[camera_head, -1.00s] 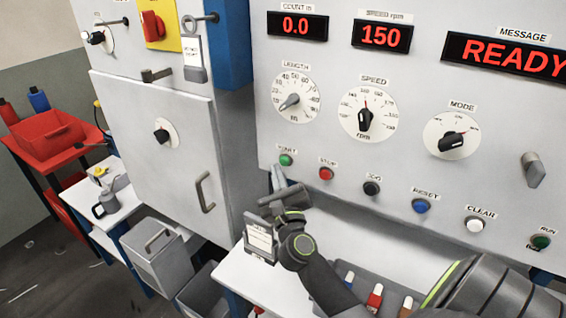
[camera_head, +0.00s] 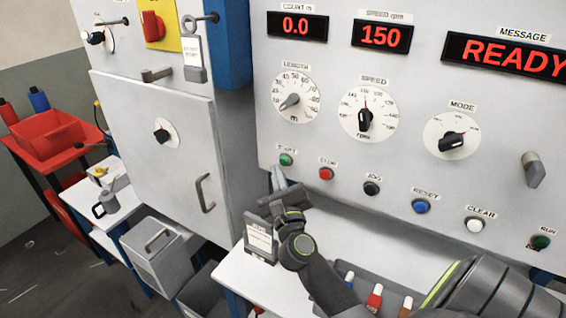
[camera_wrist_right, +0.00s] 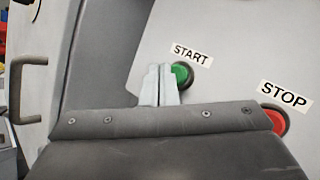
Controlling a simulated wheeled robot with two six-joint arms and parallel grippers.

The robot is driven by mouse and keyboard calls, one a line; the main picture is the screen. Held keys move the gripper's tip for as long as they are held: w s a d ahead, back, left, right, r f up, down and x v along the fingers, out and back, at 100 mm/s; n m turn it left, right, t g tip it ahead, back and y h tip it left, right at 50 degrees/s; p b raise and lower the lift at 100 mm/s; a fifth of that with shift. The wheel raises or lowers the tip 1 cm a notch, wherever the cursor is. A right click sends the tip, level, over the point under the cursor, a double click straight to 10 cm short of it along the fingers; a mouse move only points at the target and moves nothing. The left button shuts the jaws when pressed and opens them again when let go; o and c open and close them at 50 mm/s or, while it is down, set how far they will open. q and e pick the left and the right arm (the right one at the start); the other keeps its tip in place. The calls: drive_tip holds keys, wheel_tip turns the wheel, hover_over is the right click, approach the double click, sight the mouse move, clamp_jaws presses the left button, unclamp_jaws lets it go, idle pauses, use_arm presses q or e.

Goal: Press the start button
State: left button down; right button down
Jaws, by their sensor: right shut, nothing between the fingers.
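The green start button (camera_head: 286,160) sits on the grey panel at the left end of the button row, under its START label. It also shows in the right wrist view (camera_wrist_right: 181,73), partly covered by my fingertips. My right gripper (camera_head: 278,178) is shut and empty, its fingertips just below the button in the head view. In the right wrist view the closed fingers (camera_wrist_right: 159,84) overlap the button's left edge. I cannot tell whether they touch it. My left gripper is not in view.
The red stop button (camera_head: 326,173) is just right of the start button. Black, blue and white buttons follow along the row. The message display (camera_head: 513,55) reads READY. A grey cabinet door with a handle (camera_head: 205,193) stands to the left. A small labelled box (camera_head: 260,240) sits below the gripper.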

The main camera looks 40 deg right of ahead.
drive_tip(key=shift+d, duration=0.1)
drive_tip(key=shift+w+d, duration=0.15)
drive_tip(key=shift+d, duration=0.15)
drive_tip(key=shift+w+d, duration=0.15)
drive_tip(key=shift+d, duration=0.25)
idle(0.7)
drive_tip(key=shift+a, duration=0.1)
drive_tip(key=shift+s+a+p, duration=0.3)
drive_tip(key=shift+s+a, duration=0.05)
drive_tip(key=shift+a, duration=0.35)
